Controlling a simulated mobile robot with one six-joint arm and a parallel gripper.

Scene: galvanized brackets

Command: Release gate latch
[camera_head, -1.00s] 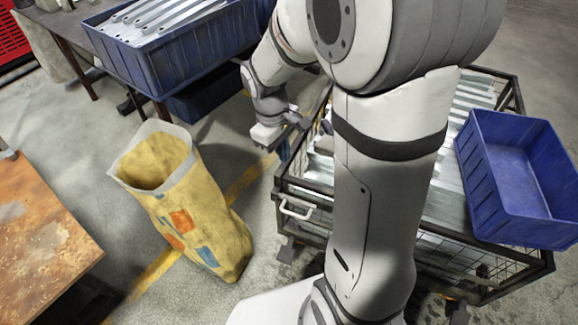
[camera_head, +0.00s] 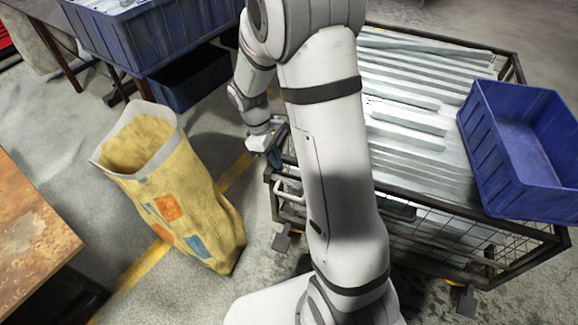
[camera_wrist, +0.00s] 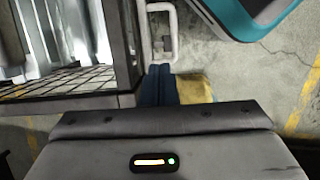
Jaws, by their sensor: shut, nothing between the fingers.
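A wire-mesh cart (camera_head: 490,262) with a dark frame stands at the right, filled with galvanized brackets (camera_head: 425,120). A white loop handle (camera_head: 288,188), which looks like the gate latch, sits at the cart's near left corner. It also shows at the top of the wrist view (camera_wrist: 174,32). My gripper (camera_head: 274,158) hangs just above the handle in the head view. In the wrist view its blue fingers (camera_wrist: 158,85) are shut and empty, their tips just short of the handle's lower end. I cannot tell whether they touch it.
A blue bin (camera_head: 525,150) rests on the cart's right side. A yellow patched sack (camera_head: 185,205) stands on the floor left of the cart. A rusty table (camera_head: 35,235) is at the left edge. Blue crates (camera_head: 165,38) are at the back left. Floor between sack and cart is clear.

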